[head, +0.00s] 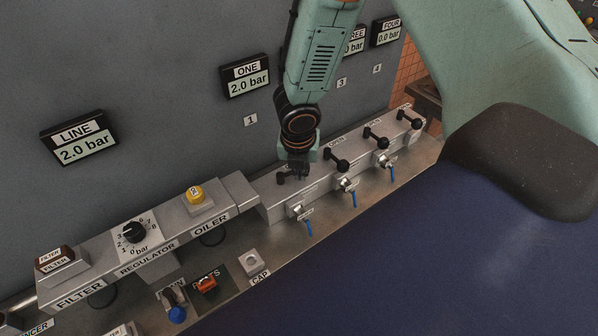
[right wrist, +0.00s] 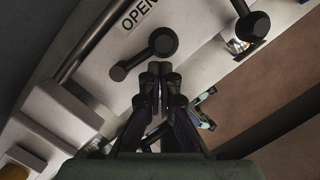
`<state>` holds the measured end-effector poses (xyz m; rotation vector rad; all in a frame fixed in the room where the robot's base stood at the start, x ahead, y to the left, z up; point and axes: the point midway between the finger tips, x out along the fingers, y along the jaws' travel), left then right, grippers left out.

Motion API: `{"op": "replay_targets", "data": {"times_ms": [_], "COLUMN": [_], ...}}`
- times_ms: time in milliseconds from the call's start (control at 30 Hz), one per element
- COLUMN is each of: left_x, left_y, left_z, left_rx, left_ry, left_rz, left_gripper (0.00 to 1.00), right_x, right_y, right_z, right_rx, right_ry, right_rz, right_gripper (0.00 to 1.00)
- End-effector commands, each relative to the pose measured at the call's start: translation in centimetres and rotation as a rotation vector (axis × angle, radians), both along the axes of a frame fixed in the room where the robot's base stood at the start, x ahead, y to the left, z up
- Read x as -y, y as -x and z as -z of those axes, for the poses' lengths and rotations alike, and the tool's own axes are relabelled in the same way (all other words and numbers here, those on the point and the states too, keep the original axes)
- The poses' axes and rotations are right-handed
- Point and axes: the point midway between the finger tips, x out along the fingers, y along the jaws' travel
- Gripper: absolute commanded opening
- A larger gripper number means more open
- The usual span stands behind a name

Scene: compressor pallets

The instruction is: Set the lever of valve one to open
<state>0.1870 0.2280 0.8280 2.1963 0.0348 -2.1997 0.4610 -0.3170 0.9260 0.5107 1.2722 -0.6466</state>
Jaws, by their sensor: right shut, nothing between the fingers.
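My right gripper (head: 298,170) comes down from above at the near end of the valve manifold. Its fingers are together and empty. The black lever of valve one (head: 281,179) is beside and partly behind the fingers in the head view. In the right wrist view, the shut fingertips (right wrist: 160,70) are just below a black lever with a round knob (right wrist: 162,40), next to an OPEN label (right wrist: 138,13). I cannot tell whether they touch. The display for ONE (head: 246,75) reads 2.0 bar. My left gripper is not in view.
Further black ball levers (head: 336,160) stand along the manifold to the right, with blue-handled fittings (head: 309,228) on its front. The regulator dial (head: 133,232) and yellow-topped oiler (head: 195,194) are to the left. The LINE display (head: 80,140) reads 2.0 bar.

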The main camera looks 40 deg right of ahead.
Motion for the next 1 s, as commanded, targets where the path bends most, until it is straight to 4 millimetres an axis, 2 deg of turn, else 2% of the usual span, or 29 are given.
{"op": "replay_targets", "data": {"times_ms": [400,700,1000], "left_x": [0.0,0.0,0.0], "left_y": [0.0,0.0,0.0], "left_z": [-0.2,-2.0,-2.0], "left_rx": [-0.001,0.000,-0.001], "left_ry": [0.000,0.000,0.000], "left_rz": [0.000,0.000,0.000], "left_gripper": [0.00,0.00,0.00], "right_x": [0.2,1.1,1.2], "right_y": [-0.2,-1.2,-1.6], "right_z": [0.1,0.0,0.1], "right_rx": [0.000,0.000,0.005], "right_ry": [0.000,0.000,0.003], "right_rz": [-0.003,-0.122,-0.152], "right_gripper": [0.00,0.00,0.00]}}
